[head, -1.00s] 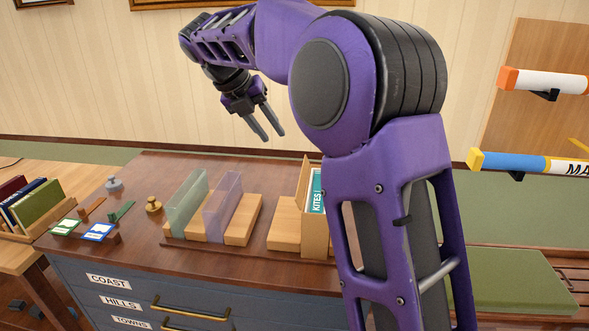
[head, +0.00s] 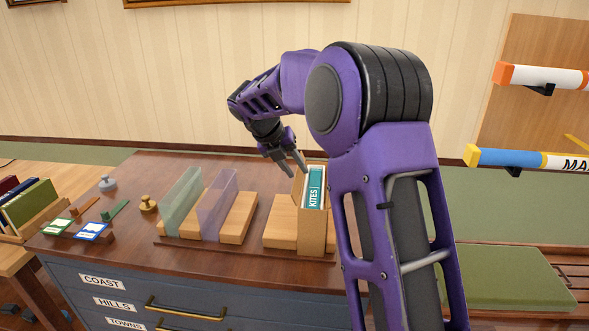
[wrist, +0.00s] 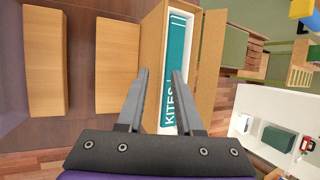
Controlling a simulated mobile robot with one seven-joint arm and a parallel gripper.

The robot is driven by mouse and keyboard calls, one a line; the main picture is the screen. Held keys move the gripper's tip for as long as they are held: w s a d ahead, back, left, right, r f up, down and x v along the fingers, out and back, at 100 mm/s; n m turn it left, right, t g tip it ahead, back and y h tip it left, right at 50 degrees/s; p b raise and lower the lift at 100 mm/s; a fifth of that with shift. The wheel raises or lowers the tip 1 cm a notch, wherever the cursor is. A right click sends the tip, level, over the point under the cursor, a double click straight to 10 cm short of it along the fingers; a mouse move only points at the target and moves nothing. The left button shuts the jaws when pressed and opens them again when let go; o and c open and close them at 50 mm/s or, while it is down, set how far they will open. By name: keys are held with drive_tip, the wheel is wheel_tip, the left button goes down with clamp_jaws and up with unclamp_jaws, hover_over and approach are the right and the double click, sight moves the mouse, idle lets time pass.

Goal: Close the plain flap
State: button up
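An open tan box (head: 312,238) stands on the cabinet top, holding a teal book (head: 315,187) marked KITES. A plain upright panel (head: 297,184) rises along the box's left side; in the wrist view that left panel (wrist: 153,50) is also tan. A second plain panel (wrist: 211,70) spreads out at the box's right in the wrist view; in the head view my arm hides that side. I cannot tell for sure which panel is the task's flap. My gripper (head: 288,170) is open and empty above the box; its fingers (wrist: 160,72) straddle the book's line in the wrist view.
Pale wooden blocks (head: 238,218) and two translucent panels (head: 217,204) stand left of the box. A green bench cushion (head: 500,278) lies right of my arm.

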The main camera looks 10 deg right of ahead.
clamp_jaws()
idle(1.4)
